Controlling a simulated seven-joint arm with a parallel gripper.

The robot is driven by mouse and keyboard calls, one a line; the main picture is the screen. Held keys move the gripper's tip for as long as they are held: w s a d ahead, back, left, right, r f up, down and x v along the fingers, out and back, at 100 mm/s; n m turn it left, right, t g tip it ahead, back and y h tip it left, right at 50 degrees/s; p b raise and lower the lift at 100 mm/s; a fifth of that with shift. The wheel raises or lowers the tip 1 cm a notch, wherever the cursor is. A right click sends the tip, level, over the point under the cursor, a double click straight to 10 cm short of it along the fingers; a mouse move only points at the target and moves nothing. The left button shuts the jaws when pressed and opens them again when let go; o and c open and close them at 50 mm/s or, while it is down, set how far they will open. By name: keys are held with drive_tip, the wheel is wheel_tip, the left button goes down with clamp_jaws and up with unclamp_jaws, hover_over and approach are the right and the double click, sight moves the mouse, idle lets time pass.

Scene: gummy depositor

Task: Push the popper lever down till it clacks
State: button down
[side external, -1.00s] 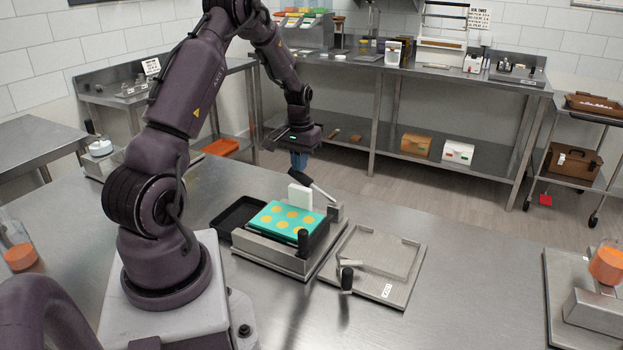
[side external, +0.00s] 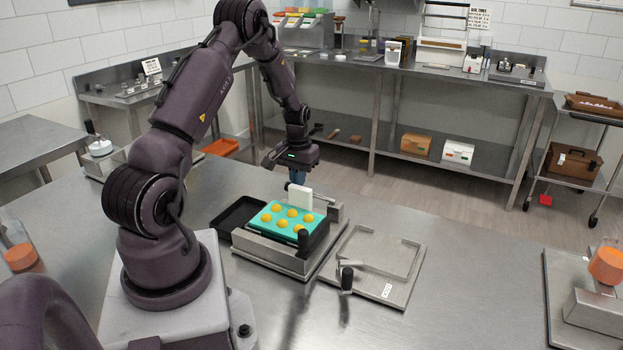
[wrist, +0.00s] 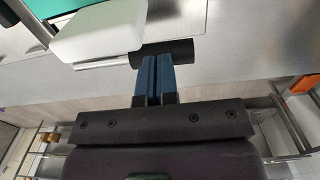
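The popper lever has a metal rod and a black grip (wrist: 182,51). In the side external view its rod (side external: 320,199) lies low behind the white block (side external: 299,197), and its grip is mostly hidden. My gripper (side external: 298,177) is over the grip end. In the wrist view its two blue fingers (wrist: 153,62) are together with nothing between them, and their tips meet the black grip. The teal mould (side external: 268,229) sits on the metal popper base (side external: 262,251), with several domed orange gummies raised in it.
A black tray (side external: 230,222) lies left of the popper. A flat metal tray (side external: 408,286) with a black-handled crank (side external: 346,279) stands to its right. The steel table (side external: 470,290) is clear further right. A depositor with an orange cup (side external: 607,265) stands at the right edge.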

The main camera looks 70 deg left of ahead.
wheel_tip(320, 180, up, 10)
idle(1.1)
drive_tip(key=s+d+r+m+t, duration=0.2)
drive_tip(key=d+r, duration=0.3)
drive_tip(key=d, duration=0.6)
drive_tip(key=s+d+r+m+t, duration=0.1)
drive_tip(key=s+d+r+m, duration=0.3)
drive_tip(key=d, duration=0.7)
drive_tip(key=s+d+r+m+t, duration=0.2)
drive_tip(key=s+d+r+m, duration=0.1)
drive_tip(key=d+r, duration=0.5)
drive_tip(key=d, duration=0.3)
drive_tip(key=shift+d+t, duration=0.25)
drive_tip(key=shift+t, duration=0.05)
